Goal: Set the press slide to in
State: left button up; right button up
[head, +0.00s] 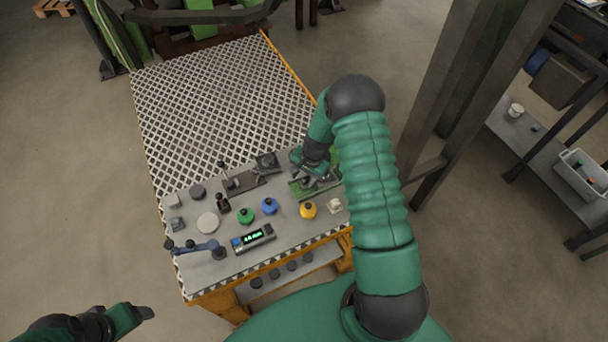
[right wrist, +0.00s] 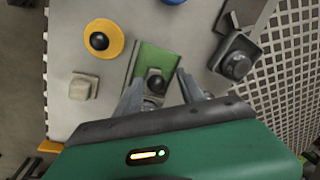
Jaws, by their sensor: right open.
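A green slide plate (head: 300,190) lies at the right of the bench panel, partly hidden by my right gripper (head: 310,180); I take it as the press slide. In the right wrist view the green plate (right wrist: 155,60) carries a dark knob (right wrist: 156,82). The open fingers of my right gripper (right wrist: 160,84) stand on either side of this knob. Whether they touch it I cannot tell. No label or in/out mark is readable. My left gripper (head: 135,315) is at the lower left, off the bench; its finger opening does not show clearly.
Near the slide are a yellow button (head: 308,210), a blue button (head: 270,206), a green button (head: 246,216) and a pale square knob (head: 335,205). A dark square fixture (head: 268,163) stands to its left. A lit display (head: 253,238) is at the front. The perforated bench top (head: 220,100) behind is clear.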

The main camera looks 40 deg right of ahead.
notch_tip(320, 180, up, 16)
jog(key=s+d+b, duration=0.1)
jog(key=s, duration=0.1)
jog(key=shift+s+r, duration=0.15)
jog(key=shift+s, duration=0.25)
